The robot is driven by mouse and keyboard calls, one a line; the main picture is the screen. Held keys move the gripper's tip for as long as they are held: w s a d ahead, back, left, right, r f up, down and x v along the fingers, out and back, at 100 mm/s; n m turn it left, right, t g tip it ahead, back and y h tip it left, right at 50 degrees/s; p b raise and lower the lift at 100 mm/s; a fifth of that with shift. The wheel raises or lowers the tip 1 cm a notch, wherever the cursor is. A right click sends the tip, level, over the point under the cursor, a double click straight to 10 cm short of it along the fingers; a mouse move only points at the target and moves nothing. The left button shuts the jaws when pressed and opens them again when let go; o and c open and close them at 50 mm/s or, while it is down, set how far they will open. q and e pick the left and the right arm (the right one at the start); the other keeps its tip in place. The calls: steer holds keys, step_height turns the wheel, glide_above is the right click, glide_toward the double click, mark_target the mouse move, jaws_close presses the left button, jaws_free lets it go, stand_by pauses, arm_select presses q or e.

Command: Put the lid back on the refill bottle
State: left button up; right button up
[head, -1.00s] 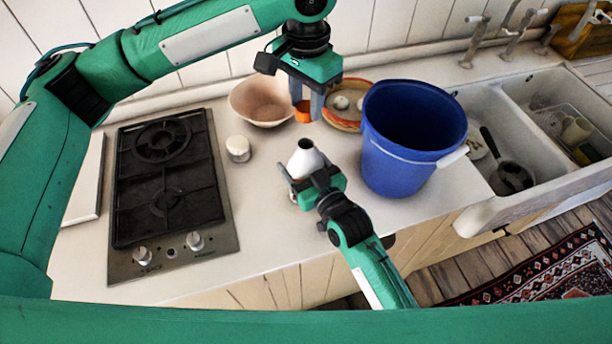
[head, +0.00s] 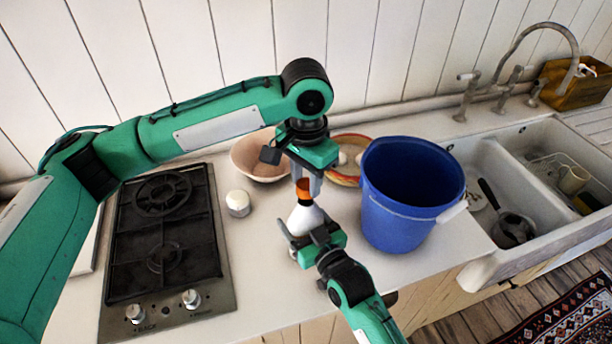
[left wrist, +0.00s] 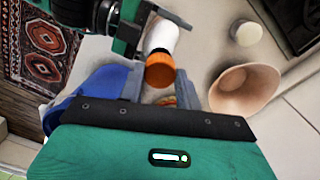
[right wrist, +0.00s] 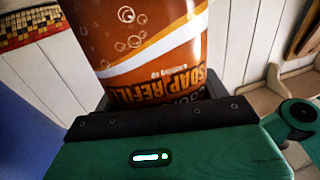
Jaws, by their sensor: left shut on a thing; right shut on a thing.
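The refill bottle (head: 305,217) stands upright on the counter, its white shoulder showing in the head view. My right gripper (head: 308,238) is shut around its body; the right wrist view shows its brown-orange "soap refill" label (right wrist: 145,45) close up. My left gripper (head: 307,188) is shut on the orange lid (head: 303,186), pointing down over the bottle. The lid (left wrist: 160,72) also shows in the left wrist view, lined up with the white bottle top (left wrist: 161,36). The lid is at or just above the neck; I cannot tell whether it touches or is seated.
A blue bucket (head: 385,215) stands close right of the bottle. A pink bowl (head: 250,160) and a plate (head: 340,178) lie behind. A white-topped jar (head: 238,203) and the gas hob (head: 165,285) are at left, the sink (head: 480,165) at right.

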arm_select(q)
steer(key=shift+f, duration=0.1)
steer(key=shift+f, duration=0.8)
steer(key=shift+f, duration=0.55)
